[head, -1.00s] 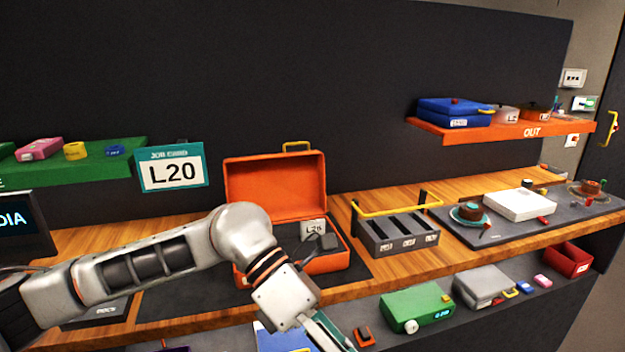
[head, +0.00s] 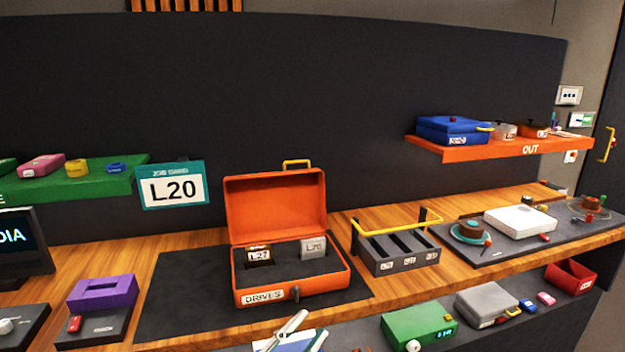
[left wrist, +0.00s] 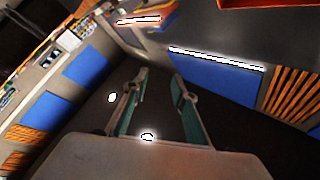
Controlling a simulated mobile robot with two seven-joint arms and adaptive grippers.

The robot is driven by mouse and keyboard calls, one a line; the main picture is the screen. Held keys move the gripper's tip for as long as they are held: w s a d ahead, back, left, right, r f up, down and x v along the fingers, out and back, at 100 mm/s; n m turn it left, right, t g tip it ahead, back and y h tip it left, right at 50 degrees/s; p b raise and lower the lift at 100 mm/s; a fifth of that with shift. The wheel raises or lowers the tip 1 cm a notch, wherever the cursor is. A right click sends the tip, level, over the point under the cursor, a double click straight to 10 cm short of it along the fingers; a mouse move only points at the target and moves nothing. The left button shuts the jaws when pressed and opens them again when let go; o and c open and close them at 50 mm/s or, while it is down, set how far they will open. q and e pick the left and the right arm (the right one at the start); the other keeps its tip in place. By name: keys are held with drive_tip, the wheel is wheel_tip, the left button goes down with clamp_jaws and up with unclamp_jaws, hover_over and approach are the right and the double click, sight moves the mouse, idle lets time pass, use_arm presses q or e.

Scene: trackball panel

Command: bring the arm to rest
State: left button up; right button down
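My left gripper (head: 303,330) shows at the bottom edge of the head view, in front of the bench, with its two pale fingers apart. In the left wrist view its green fingers (left wrist: 158,105) are spread with nothing between them. Most of my left arm is out of the head view. The orange case (head: 290,290) stands open on the dark mat, behind and above the gripper in the picture. It holds a drive labelled L27 (head: 259,254) and a second labelled drive (head: 314,247). My right gripper is not in view.
A purple block (head: 103,291) stands left of the mat (head: 175,300). A grey slotted rack (head: 403,259) with a yellow handle stands right of the case. Green (head: 420,324) and grey (head: 487,303) boxes sit on the lower shelf. A job card (head: 171,187) reads L20.

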use_arm(q)
drive_tip(key=s+a+f+n+y, duration=0.1)
drive_tip(key=a+f+n+y, duration=0.35)
drive_tip(key=f, duration=0.35)
drive_tip(key=s+a+f+n+y, duration=0.25)
drive_tip(key=a+f, duration=0.25)
drive_tip(key=f, duration=0.3)
drive_tip(key=s+a+f+n+g+y, duration=0.2)
drive_tip(key=s+a+f, duration=0.2)
drive_tip(key=s+f, duration=0.2)
drive_tip(key=s+a+f+n+g+y, duration=0.3)
drive_tip(key=s+a+f, duration=0.2)
drive_tip(key=f, duration=0.6)
drive_tip(key=shift+s+a+g, duration=0.15)
drive_tip(key=shift+s+g, duration=0.15)
drive_tip(key=shift+s, duration=0.5)
drive_tip(key=shift+c, duration=0.4)
